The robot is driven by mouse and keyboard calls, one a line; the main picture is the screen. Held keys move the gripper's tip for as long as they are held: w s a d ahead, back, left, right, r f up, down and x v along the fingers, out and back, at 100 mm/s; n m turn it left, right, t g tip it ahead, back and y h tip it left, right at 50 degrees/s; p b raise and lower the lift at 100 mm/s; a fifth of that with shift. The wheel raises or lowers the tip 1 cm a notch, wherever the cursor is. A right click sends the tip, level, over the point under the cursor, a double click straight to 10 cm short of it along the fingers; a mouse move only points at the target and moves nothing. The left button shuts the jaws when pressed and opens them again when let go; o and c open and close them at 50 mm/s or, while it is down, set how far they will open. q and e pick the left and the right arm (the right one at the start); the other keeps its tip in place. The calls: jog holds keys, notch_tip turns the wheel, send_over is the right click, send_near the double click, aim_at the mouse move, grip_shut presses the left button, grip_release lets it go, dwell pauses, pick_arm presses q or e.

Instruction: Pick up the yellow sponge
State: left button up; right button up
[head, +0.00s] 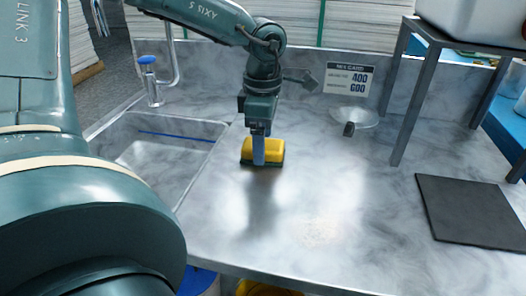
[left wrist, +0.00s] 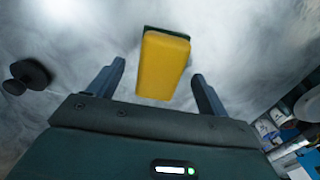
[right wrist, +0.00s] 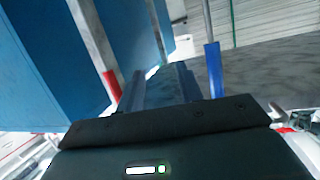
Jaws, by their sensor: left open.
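The yellow sponge (head: 274,149) with a dark green layer lies on the grey marbled counter, just right of the sink. My left gripper (head: 259,157) points down at it, with a finger in front of the sponge in the head view. In the left wrist view the sponge (left wrist: 163,65) shows between the two spread fingers of the left gripper (left wrist: 154,85), with gaps on both sides. The left gripper is open.
The sink (head: 160,150) with a blue-topped tap (head: 148,75) is at the left. A dark square mat (head: 475,212) lies at the right, near a metal stand (head: 402,95). The front counter is clear.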

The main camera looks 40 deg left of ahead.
pick_arm(q)
jog(key=shift+f, duration=0.95)
jog(key=c, duration=1.1)
jog(key=shift+r, duration=0.2)
notch_tip(320, 180, up, 9)
jog(key=shift+f+p, duration=0.2)
jog(key=shift+p, duration=0.4)
jog(key=shift+r, duration=0.55)
